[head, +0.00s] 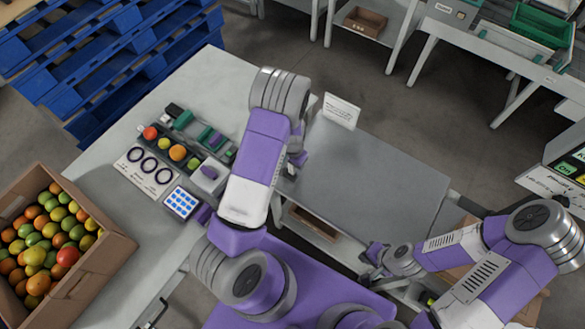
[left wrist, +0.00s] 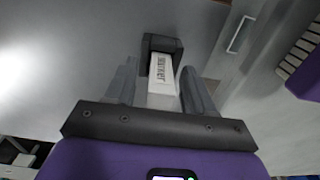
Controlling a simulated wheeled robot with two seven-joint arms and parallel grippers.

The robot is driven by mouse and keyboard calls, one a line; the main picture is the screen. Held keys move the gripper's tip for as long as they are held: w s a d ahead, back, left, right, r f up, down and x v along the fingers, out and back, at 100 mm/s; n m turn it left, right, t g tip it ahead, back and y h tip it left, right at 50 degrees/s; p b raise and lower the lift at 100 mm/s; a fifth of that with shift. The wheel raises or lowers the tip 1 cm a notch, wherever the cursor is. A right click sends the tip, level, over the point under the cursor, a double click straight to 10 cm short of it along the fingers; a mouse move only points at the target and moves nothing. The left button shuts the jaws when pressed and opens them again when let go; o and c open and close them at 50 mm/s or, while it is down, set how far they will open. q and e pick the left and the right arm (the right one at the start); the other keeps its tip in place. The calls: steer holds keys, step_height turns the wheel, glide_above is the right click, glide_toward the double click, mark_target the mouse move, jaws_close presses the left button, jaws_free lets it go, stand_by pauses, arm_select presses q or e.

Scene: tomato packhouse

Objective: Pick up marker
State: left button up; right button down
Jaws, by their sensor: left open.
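The marker (left wrist: 163,82) shows in the left wrist view as a white body with dark lettering and a dark grey cap at its far end. It lies over a grey surface, between the two fingers of my left gripper (left wrist: 163,88). The fingers are open, with a gap on each side of the marker. In the head view my left gripper (head: 293,166) is partly hidden by its own arm, and I cannot make out the marker clearly there. My right gripper (head: 375,255) is low at the right, beside the grey table; its jaws are too small to read.
A grey table (head: 385,180) with a white sign (head: 341,111) is mostly clear. On the left bench are a strip of sample fruit (head: 177,153), a blue-keyed pad (head: 181,202) and a cardboard box (head: 107,250) of tomatoes. Blue pallets (head: 95,50) stand behind.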

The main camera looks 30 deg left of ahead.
arm_select(q)
steer(key=shift+f, duration=0.1)
jaws_close()
stand_by(0.3)
step_height(320, 180, up, 10)
steer(key=shift+f+p, duration=0.15)
steer(key=shift+p, duration=0.9)
steer(key=shift+r+p, duration=0.35)
steer(key=shift+r, duration=0.25)
steer(key=shift+r+p, duration=1.75)
steer(key=shift+r, duration=0.35)
